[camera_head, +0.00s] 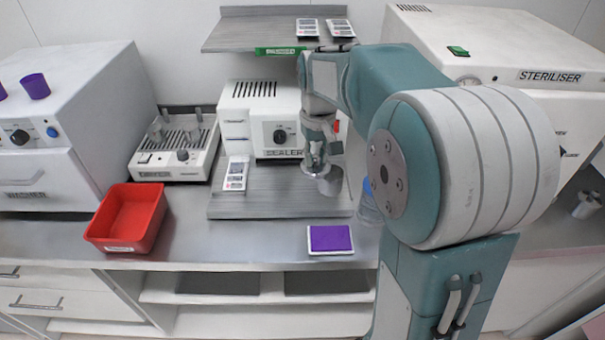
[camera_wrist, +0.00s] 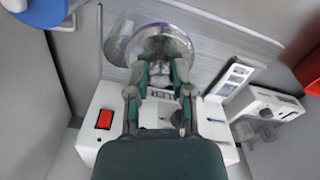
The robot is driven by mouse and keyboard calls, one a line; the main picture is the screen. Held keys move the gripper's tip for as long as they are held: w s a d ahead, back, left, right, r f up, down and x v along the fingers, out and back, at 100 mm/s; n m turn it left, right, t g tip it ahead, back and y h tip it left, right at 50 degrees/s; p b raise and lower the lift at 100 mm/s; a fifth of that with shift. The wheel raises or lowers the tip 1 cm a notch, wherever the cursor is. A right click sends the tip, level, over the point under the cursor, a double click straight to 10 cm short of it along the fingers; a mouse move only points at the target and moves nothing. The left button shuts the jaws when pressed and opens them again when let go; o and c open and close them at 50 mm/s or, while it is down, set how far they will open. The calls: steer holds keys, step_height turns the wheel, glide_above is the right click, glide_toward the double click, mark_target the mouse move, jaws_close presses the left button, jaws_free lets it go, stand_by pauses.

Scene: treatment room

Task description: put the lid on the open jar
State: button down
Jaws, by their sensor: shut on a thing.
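My gripper (camera_head: 317,160) is shut on a round metal lid (camera_wrist: 158,40), and its fingers (camera_wrist: 160,72) grip the lid's middle in the wrist view. In the head view the lid (camera_head: 311,170) is tilted slightly and sits at the upper left of a shiny metal jar (camera_head: 331,185). The jar stands on the grey board in front of the sealer. In the wrist view the jar (camera_wrist: 117,43) shows only in part, to the left of the lid and behind it. The lid overlaps the jar in both views; I cannot tell whether they touch. The jar's mouth is mostly hidden.
A clear bottle with a blue top (camera_head: 367,190) stands right of the jar, close to my arm. The sealer (camera_head: 277,133) is behind. A purple pad (camera_head: 330,239), a red bin (camera_head: 128,218) and a pouch card (camera_head: 236,173) lie around. The shelf (camera_head: 250,32) hangs above.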

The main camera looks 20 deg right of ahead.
steer(key=w+d, duration=0.4)
steer(key=d, duration=0.2)
steer(key=shift+f, duration=3.5)
steer(key=shift+f, duration=0.1)
steer(key=shift+c, duration=2.2)
jaws_free()
steer(key=o, duration=0.4)
steer(key=shift+o, duration=0.2)
